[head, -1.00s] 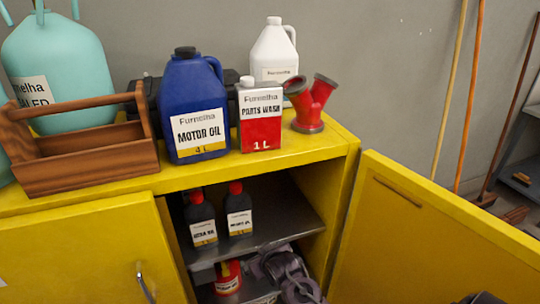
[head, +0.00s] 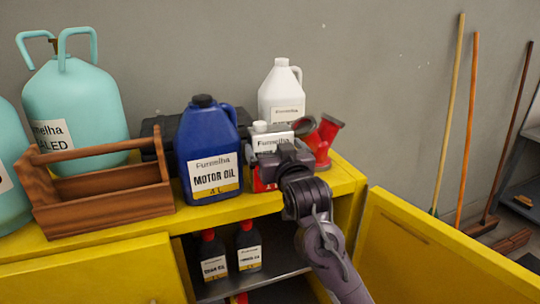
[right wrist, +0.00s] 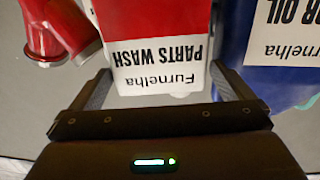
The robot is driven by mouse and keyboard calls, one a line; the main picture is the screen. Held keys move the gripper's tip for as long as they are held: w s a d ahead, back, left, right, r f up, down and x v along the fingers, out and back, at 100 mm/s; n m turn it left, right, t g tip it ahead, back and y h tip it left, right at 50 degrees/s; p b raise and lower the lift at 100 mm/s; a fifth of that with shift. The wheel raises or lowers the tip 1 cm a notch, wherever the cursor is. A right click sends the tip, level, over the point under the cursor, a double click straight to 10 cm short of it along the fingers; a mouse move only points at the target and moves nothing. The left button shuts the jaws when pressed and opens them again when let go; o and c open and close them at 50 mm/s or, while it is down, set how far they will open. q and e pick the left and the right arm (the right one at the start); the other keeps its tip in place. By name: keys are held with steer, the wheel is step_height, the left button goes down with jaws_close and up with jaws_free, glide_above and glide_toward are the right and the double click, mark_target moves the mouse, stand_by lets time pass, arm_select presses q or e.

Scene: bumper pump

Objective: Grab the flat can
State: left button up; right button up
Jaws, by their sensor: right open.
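The flat can (head: 271,142) is a red and white "Parts Wash" can standing upright on top of the yellow cabinet. In the head view my right gripper (head: 281,160) is in front of it and hides most of its lower part. In the right wrist view the flat can (right wrist: 155,50) appears upside down, its white top end between the two open fingers of my right gripper (right wrist: 160,78). The fingers are apart, one toward each side of the can, and not closed on it. My left gripper is not in view.
A blue motor oil jug (head: 208,150) stands close on the left of the can. A red forked funnel piece (head: 323,138) is close on the right. A white jug (head: 281,92) stands behind. A wooden tool carrier (head: 100,195) is farther left. The yellow cabinet door (head: 420,250) stands open at right.

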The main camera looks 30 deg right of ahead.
mark_target(274, 143)
steer(key=x, duration=0.1)
steer(key=p+x, duration=0.2)
steer(key=x, duration=0.1)
steer(key=shift+d+r, duration=0.1)
steer(key=shift+r, duration=0.25)
steer(key=shift+w+d+f+p, duration=0.1)
steer(key=shift+w+p, duration=0.2)
steer(key=shift+w, duration=0.15)
steer(key=shift+c, duration=0.8)
steer(key=c, duration=1.4)
steer(key=shift+c, duration=0.6)
